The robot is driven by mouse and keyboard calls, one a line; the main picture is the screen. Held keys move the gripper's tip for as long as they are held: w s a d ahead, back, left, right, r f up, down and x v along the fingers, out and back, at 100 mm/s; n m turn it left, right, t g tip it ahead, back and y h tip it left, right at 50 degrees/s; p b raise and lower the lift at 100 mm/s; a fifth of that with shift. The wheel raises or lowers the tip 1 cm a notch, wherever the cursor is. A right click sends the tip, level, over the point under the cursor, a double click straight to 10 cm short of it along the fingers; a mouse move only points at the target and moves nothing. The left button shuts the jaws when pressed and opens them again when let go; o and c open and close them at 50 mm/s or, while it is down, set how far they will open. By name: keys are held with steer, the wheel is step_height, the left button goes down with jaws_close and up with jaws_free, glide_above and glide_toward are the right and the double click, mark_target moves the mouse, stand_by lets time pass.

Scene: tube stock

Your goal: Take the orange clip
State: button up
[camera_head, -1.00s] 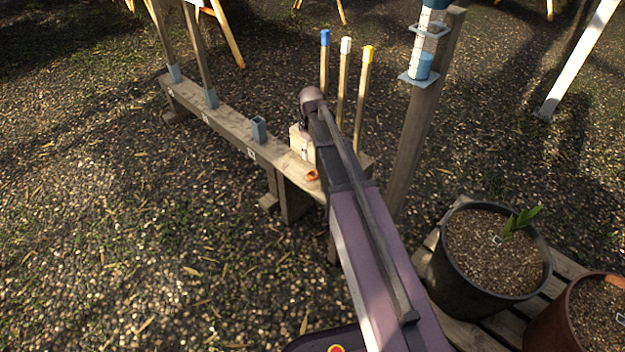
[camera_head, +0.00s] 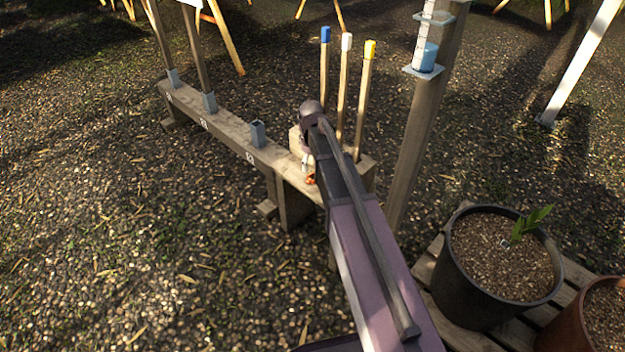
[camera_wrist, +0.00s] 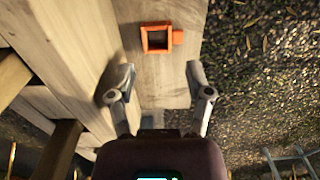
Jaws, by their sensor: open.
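The orange clip (camera_wrist: 157,38) lies on the wooden bench top in the wrist view, a square orange frame with a small tab on its right side. In the head view the orange clip (camera_head: 310,179) shows small on the near end of the bench, partly hidden by my arm. My gripper (camera_wrist: 160,80) is open and empty, its two fingers apart, with the clip beyond the fingertips and roughly between their lines. In the head view my gripper (camera_head: 305,160) is mostly hidden behind my arm, close above the clip.
The bench (camera_head: 233,133) runs to the back left with grey sockets, one empty (camera_head: 257,133). A wooden block (camera_head: 365,170) holds posts with blue, white and yellow tops. A post with a rain gauge (camera_head: 425,58) and potted plants (camera_head: 500,255) stand at right.

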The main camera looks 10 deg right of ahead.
mark_target(312, 173)
steer(key=shift+d+f+b, duration=0.1)
steer(key=shift+f+b, duration=2.55)
steer(key=c, duration=0.5)
steer(key=shift+c, duration=0.2)
steer(key=shift+r+p, duration=0.3)
step_height(312, 173, up, 4)
steer(key=p, duration=0.3)
steer(key=shift+f+p, duration=0.15)
steer(key=shift+p, duration=0.2)
steer(key=s, duration=1.6)
steer(key=shift+a+r+p, duration=0.4)
steer(key=shift+a, duration=0.05)
